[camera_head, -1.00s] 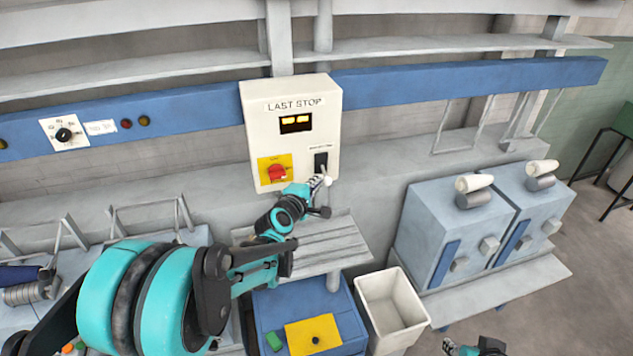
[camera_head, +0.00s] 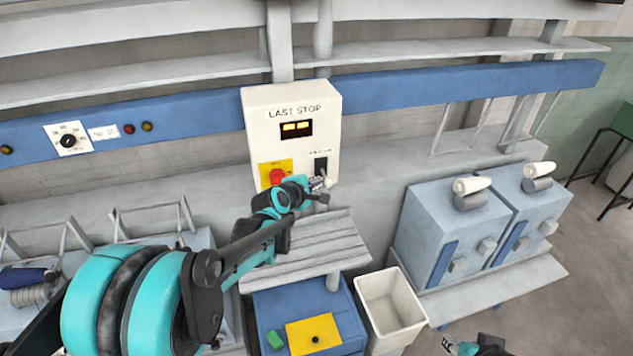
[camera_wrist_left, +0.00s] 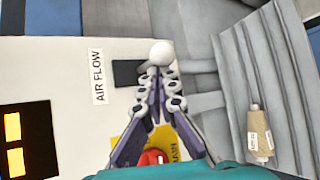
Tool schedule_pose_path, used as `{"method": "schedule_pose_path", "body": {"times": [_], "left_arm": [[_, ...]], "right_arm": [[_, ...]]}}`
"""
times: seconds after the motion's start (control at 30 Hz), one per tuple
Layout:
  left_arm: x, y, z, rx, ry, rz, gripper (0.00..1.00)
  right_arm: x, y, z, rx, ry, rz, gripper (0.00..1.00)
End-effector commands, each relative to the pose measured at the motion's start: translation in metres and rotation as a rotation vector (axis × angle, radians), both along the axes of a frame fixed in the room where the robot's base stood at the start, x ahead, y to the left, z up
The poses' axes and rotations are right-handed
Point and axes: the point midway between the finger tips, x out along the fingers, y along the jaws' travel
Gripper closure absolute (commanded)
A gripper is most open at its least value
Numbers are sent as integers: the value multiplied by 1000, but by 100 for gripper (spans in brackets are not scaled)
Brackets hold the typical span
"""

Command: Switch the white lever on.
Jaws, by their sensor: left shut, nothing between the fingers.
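The white lever has a round white knob (camera_wrist_left: 162,53) and a black slot plate (camera_wrist_left: 127,73) beside the AIR FLOW label in the left wrist view. In the head view the black plate (camera_head: 321,165) is on the lower right of the cream LAST STOP box (camera_head: 252,125). My left gripper (camera_wrist_left: 160,76) is shut and empty. Its fingertips lie right at the knob in the picture; I cannot tell whether they touch. In the head view the left gripper (camera_head: 319,184) is just below the black plate and hides the lever's lower part. My right gripper (camera_head: 449,345) shows small at the bottom edge, its jaws unclear.
A red knob on a yellow plate (camera_head: 266,166) is left of the lever, partly behind my left wrist. A slatted grey shelf (camera_head: 330,252) is below the box. A white bin (camera_head: 390,295) and blue-grey machines (camera_head: 425,235) stand to the right.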

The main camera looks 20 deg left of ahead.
Motion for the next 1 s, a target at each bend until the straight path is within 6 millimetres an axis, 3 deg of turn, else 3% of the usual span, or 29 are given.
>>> {"method": "schedule_pose_path", "body": {"times": [0.2,0.43,1.0], "left_arm": [[1,0,13,-91,135,0,100],[2,1,19,-167,248,-1,100],[3,2,23,-163,241,-2,100]], "right_arm": [[0,0,16,0,0,0,60],[0,0,21,0,0,0,60],[0,0,22,0,0,0,60]]}}
